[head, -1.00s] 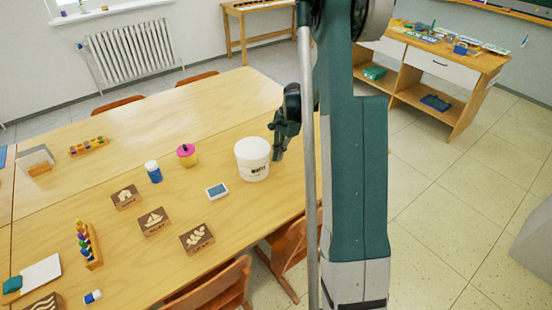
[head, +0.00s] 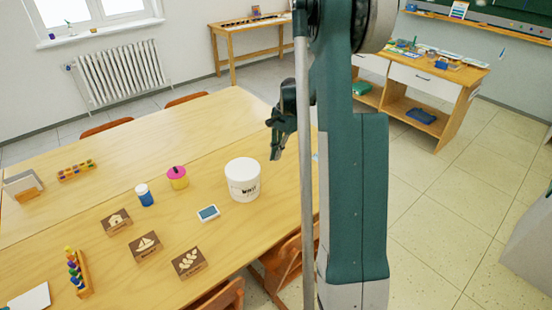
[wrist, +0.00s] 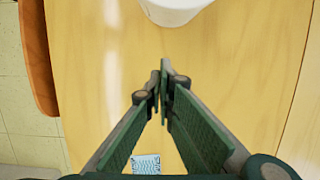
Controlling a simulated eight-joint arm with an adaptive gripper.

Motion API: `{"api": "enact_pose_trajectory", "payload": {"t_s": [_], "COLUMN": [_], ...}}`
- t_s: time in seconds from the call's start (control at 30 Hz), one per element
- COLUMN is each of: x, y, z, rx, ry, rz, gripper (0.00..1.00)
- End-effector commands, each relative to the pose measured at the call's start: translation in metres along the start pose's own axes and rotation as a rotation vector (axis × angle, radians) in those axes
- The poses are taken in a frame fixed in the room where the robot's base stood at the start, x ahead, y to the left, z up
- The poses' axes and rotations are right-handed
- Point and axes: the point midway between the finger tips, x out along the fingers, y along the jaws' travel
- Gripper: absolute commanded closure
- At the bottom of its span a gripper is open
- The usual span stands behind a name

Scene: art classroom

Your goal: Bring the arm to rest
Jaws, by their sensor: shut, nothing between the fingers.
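My gripper (head: 276,152) hangs above the wooden table, up and to the right of the white bucket in the head view. Its fingers are together with nothing between them; in the wrist view the dark green fingertips (wrist: 164,92) meet over bare table. The white bucket (head: 243,182) stands upright on the table, apart from the gripper. Its lower part also shows at the top of the wrist view (wrist: 174,8). My arm's upright green link covers part of the table's right side in the head view.
The table (head: 218,122) holds a pink-and-yellow pot (head: 177,179), blue-and-white bottle (head: 145,196), small blue-and-white box (head: 208,213) and several picture blocks (head: 145,247). A blue-white patterned piece (wrist: 146,164) lies below the fingers. Chairs (head: 288,262) flank the table; floor at right (head: 450,200) is clear.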

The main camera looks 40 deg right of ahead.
Motion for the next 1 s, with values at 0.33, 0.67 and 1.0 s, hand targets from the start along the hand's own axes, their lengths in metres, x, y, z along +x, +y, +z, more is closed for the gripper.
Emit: {"api": "enact_pose_trajectory", "payload": {"t_s": [0.33, 0.67, 1.0], "x": [0.0, -0.002, -0.026], "y": [0.0, 0.0, 0.003], "z": [0.0, 0.003, 0.042], "rx": [0.0, -0.007, -0.1], "ry": [0.0, 0.002, 0.038], "rz": [0.0, -0.001, -0.023], "gripper": [1.0, 1.0, 1.0]}}
